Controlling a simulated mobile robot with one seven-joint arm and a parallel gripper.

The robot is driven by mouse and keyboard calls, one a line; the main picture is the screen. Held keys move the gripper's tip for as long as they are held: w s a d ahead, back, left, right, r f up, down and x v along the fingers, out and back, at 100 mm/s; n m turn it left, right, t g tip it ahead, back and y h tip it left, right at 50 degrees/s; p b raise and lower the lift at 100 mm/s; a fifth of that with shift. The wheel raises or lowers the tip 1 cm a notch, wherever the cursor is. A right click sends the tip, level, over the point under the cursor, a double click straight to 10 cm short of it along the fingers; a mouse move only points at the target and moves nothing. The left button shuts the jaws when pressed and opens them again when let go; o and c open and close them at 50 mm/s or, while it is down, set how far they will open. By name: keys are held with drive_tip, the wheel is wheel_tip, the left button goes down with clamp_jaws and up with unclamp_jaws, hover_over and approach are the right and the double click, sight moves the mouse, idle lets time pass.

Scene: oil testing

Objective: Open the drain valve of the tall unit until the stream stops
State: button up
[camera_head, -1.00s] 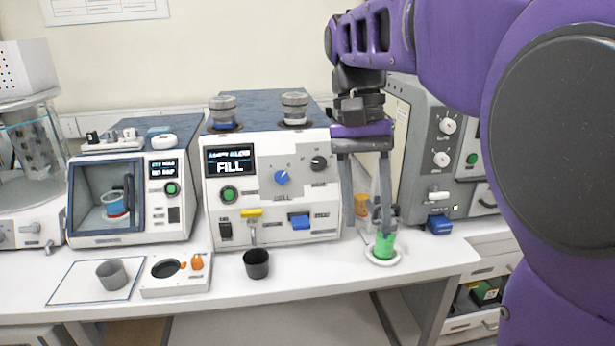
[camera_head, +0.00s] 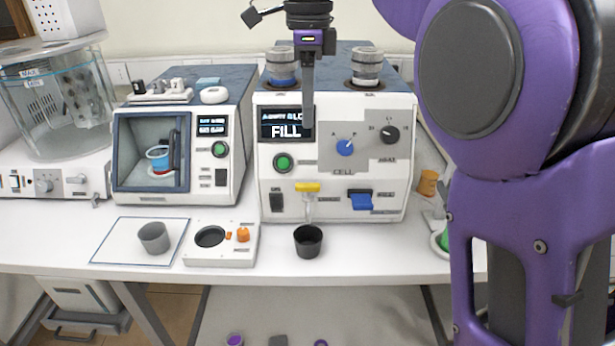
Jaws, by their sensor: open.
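The tall unit (camera_head: 335,140) is a white cabinet with a dark blue top. Its display reads FILL. A yellow lever (camera_head: 307,187) sits low on its front above a small pale spout. A blue lever (camera_head: 361,200) sits to its right. Their labels are too small to read, so I cannot tell which is the drain valve. A black cup (camera_head: 308,241) stands below the spout; a pale line at the spout may be a stream. My gripper (camera_head: 308,126) is open and empty, seen nearly edge-on before the display's right side, above the yellow lever.
A chamber unit (camera_head: 180,145) stands to the left. A grey cup (camera_head: 154,238) on a white mat and a white base (camera_head: 220,250) with a dark well sit in front. My arm covers the right side, partly hiding a green item (camera_head: 443,240).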

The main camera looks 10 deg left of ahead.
sight(308, 184)
wheel_tip(308, 184, down, 15)
drive_tip(key=b, duration=0.3)
drive_tip(key=shift+r+b, duration=0.15)
drive_tip(key=shift+b, duration=0.15)
clamp_jaws()
